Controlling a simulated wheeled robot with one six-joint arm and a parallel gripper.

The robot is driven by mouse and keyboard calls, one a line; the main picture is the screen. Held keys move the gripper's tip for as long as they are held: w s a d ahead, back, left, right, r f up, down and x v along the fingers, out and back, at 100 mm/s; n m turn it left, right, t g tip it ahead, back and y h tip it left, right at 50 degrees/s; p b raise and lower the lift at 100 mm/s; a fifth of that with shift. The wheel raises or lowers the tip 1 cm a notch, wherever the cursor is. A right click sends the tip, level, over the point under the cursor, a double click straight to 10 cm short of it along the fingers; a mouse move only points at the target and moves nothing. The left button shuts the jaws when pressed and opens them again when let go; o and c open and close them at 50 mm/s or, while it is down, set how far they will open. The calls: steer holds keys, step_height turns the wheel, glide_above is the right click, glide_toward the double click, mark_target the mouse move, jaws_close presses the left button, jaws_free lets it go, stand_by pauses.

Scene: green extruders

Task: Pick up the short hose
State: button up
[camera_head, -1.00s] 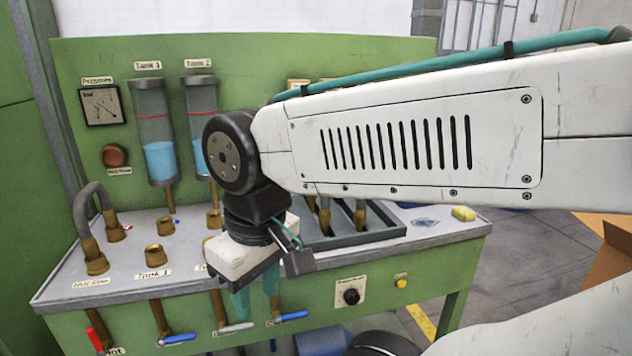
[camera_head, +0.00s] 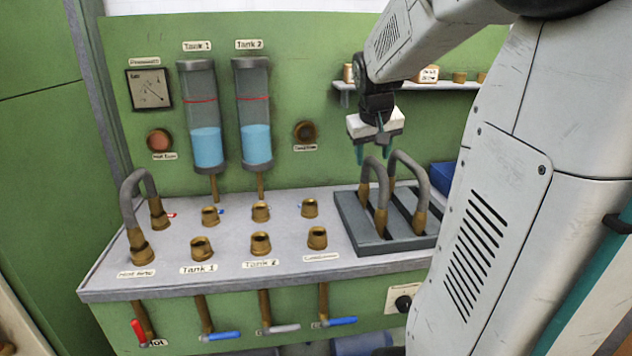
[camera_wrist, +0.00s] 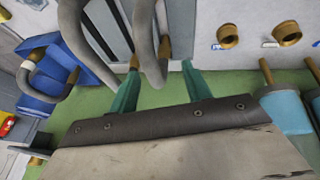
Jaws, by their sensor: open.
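Two grey arched hoses with brass ends stand in the dark grey slotted tray (camera_head: 350,238): a left one (camera_head: 366,180) and a right one (camera_head: 418,174). In the wrist view they show as one near the middle (camera_wrist: 146,40) and one further left (camera_wrist: 74,30). I cannot tell for sure which is the short hose. My gripper (camera_head: 371,152) is open and empty, its teal fingers pointing down near the top of the left tray hose. In the wrist view that hose's bend appears between the fingertips (camera_wrist: 160,82); the depth gap is unclear.
Another hose (camera_head: 134,186) arches at the hot water fitting on the bench (camera_head: 120,275). Several brass fittings stand in the middle. A blue bin (camera_head: 443,175) at the right holds a hose (camera_wrist: 35,85) in the wrist view. A shelf (camera_head: 440,86) is behind my gripper.

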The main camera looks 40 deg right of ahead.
mark_target(376, 171)
steer(key=shift+w+d+f, duration=0.1)
steer(key=shift+d+f, duration=0.2)
steer(key=shift+d, duration=0.3)
steer(key=shift+w+d+f, duration=0.1)
steer(key=shift+d+f, duration=0.2)
steer(key=shift+d, duration=0.3)
steer(key=x, duration=0.6)
steer(key=shift+w+d+f, duration=0.2)
jaws_close()
